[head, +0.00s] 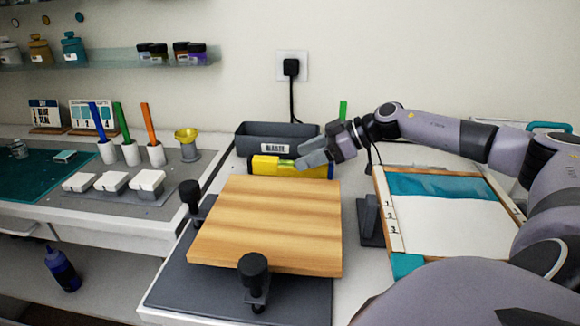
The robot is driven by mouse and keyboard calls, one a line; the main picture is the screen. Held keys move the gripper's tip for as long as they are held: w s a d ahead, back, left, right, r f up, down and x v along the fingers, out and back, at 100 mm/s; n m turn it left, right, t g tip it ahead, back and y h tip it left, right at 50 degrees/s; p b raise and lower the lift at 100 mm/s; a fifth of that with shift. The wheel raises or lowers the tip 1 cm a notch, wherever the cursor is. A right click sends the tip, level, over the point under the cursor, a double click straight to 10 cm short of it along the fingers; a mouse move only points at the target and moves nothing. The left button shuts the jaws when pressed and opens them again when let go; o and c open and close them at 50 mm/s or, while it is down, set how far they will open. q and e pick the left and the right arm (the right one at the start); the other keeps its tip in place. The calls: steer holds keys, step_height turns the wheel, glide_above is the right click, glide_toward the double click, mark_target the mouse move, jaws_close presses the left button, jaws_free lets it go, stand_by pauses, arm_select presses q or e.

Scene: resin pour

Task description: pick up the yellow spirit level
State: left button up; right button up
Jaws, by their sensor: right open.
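The yellow spirit level (265,166) lies lengthwise behind the wooden board (265,222), in front of the dark grey waste bin (254,138). A green vial window shows near its middle, and its right end is dark. My right gripper (306,158) comes in from the right and is open. Its fingers point left and overlap the right part of the level in the head view, hiding some of its top. I cannot tell whether they touch it. My left gripper is out of view.
Black clamp knobs (253,266) stand at the board's left and front edges. A framed white panel (440,220) lies to the right, beside a dark grey block (369,218). Cups with coloured sticks (131,152) and white blocks (113,181) occupy the left bench.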

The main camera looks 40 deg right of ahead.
mark_target(291, 160)
steer(key=shift+p+x, duration=0.35)
steer(key=shift+x, duration=2)
steer(key=shift+w+d+r, duration=0.1)
steer(key=shift+w+r, duration=0.05)
steer(key=shift+w, duration=0.05)
jaws_close()
